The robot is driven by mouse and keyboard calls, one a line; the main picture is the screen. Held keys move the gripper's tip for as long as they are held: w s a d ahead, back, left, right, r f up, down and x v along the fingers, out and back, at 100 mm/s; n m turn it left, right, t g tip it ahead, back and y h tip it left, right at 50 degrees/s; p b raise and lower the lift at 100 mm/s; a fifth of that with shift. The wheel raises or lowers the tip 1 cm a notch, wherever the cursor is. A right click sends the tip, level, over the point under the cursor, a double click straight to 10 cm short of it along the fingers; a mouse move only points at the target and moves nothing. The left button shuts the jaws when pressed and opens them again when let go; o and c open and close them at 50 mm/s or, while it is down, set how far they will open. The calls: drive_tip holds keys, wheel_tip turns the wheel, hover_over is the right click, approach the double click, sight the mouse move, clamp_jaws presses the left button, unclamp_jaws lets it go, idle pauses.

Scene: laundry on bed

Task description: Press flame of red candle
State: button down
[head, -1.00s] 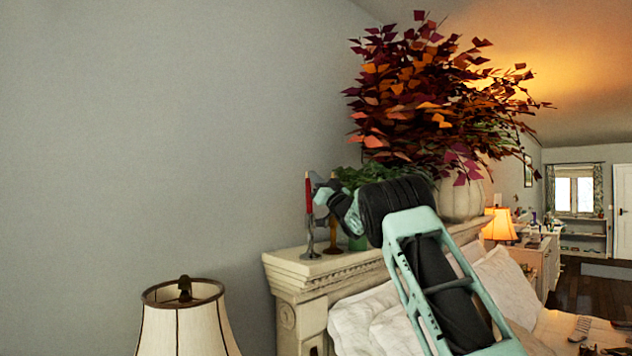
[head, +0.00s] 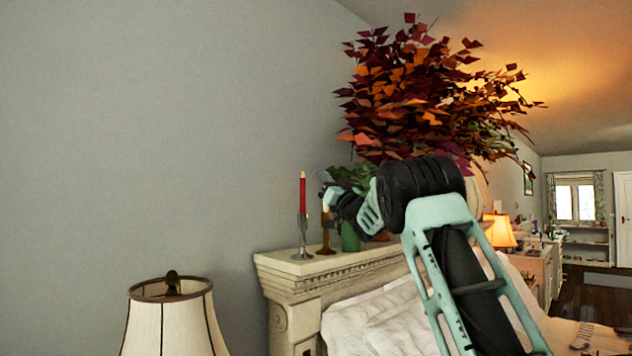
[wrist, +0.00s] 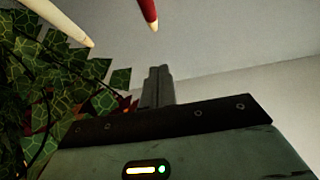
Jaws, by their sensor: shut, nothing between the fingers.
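The red candle (head: 303,194) stands upright in a silver holder on the mantel-like headboard ledge. Its tip shows at the top in the head view; I cannot make out a lit flame. In the wrist view the red candle (wrist: 148,9) comes in from the top edge, its tip just above my fingertips in the picture and apart from them. My gripper (head: 325,180) is just right of the candle in the head view, near its upper part. My gripper (wrist: 158,72) is shut and empty in the wrist view.
A cream candle (wrist: 55,20) shows in the wrist view, with green leaves (wrist: 70,85) at left. A brown holder (head: 327,232) and green vase (head: 350,236) stand right of the red candle. Autumn foliage (head: 420,95) rises behind my arm. A lamp (head: 172,320) stands lower left.

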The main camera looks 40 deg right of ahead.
drive_tip(key=shift+b+v, duration=0.55)
drive_tip(key=shift+v, duration=0.95)
